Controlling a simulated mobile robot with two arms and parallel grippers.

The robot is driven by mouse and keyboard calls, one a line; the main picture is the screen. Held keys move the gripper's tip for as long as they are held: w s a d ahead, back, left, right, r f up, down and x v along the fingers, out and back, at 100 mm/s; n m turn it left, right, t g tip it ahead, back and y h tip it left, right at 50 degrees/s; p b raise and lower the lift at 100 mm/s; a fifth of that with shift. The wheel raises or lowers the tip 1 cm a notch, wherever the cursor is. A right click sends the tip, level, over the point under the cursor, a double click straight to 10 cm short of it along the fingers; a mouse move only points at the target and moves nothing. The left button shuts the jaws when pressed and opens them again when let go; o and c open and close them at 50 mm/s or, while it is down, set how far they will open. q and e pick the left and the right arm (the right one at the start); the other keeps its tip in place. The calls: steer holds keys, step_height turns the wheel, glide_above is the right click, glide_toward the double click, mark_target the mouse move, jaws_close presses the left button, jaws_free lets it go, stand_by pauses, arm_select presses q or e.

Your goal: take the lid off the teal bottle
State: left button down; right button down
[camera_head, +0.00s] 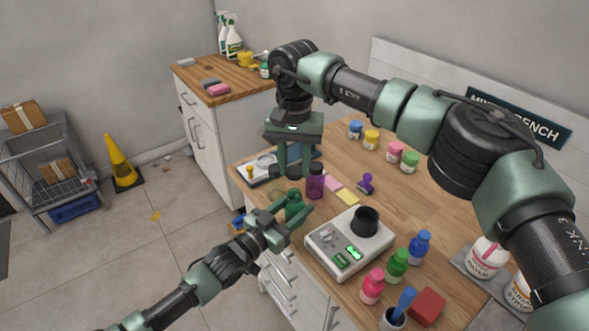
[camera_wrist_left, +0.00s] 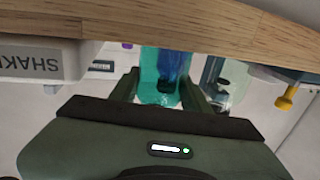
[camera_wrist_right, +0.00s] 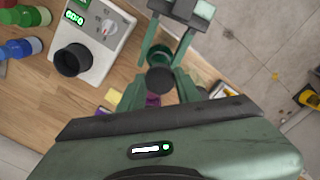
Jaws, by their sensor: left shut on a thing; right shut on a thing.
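The teal bottle (camera_head: 293,198) is held in my left gripper (camera_head: 291,209) at the bench's front edge. It looks see-through in the left wrist view (camera_wrist_left: 150,72), between the fingers. My right gripper (camera_head: 293,172) points down above it, its fingers closed around a dark round lid (camera_wrist_right: 160,80). In the right wrist view the bottle (camera_wrist_right: 158,52) shows an open-looking teal mouth beside the lid, so the lid looks apart from it. The exact gap between them is hard to tell.
A purple bottle (camera_head: 315,183) stands close to the right of the grippers. Coloured bottles (camera_head: 397,264) stand further right.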

arm_select(q)
steer(key=c, duration=0.6)
jaws_free()
steer(key=b+v, duration=0.1)
steer(key=v, duration=1.1)
steer(key=shift+b, duration=0.35)
arm_select(e)
steer(key=shift+f, duration=0.85)
